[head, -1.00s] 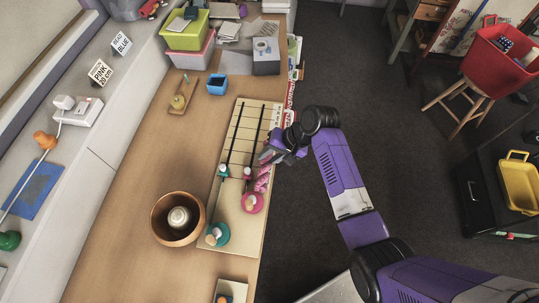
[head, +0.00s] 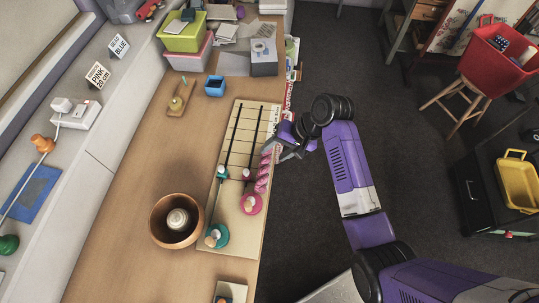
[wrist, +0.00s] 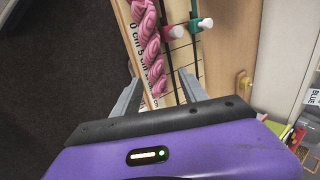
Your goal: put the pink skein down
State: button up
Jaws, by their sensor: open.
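The pink skein (head: 264,172) is a twisted bundle lying lengthwise along the right edge of the pale marked board (head: 233,232). In the wrist view the skein (wrist: 149,45) runs from the top edge down between my fingers, beside the printed centimetre scale. My gripper (head: 277,150) is open and sits just right of the skein's far end, over the board's edge. The wrist view shows both fingers (wrist: 158,75) spread apart, with the skein's end between them in the picture and no finger touching it that I can see.
A pink spool (head: 251,204) and a teal spool (head: 216,236) stand near the board's front. A wooden bowl (head: 156,222) holding a pale object is to the left. A small blue box (head: 215,86) stands beyond the board. Open floor lies to the right.

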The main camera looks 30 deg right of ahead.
jog(key=v, duration=0.7)
jog(key=shift+f, duration=0.1)
jog(key=s+a+f+t+h, duration=0.2)
jog(key=s+f, duration=0.5)
jog(key=s+n+t+h, duration=0.2)
jog(key=s+t, duration=0.1)
jog(key=s, duration=0.7)
jog(key=s+a+r+n+t+h, duration=0.1)
jog(key=s+r+n+t, duration=0.1)
jog(key=s+r, duration=0.6)
jog(key=shift+s+a+r+t, duration=0.25)
jog(key=shift+s+r+t, duration=0.2)
jog(key=shift+t, duration=0.25)
jog(key=s+r+n+t, duration=0.1)
jog(key=r, duration=0.2)
jog(key=s+a+r+n+t, duration=0.1)
jog(key=s+r, duration=0.1)
jog(key=r, duration=0.2)
jog(key=s+r+n, duration=0.1)
jog(key=s+r, duration=0.1)
jog(key=r, duration=0.2)
jog(key=shift+s+a+r+t, duration=0.15)
jog(key=shift+s+t, duration=0.05)
jog(key=shift+t, duration=0.2)
jog(key=shift+c, duration=1.1)
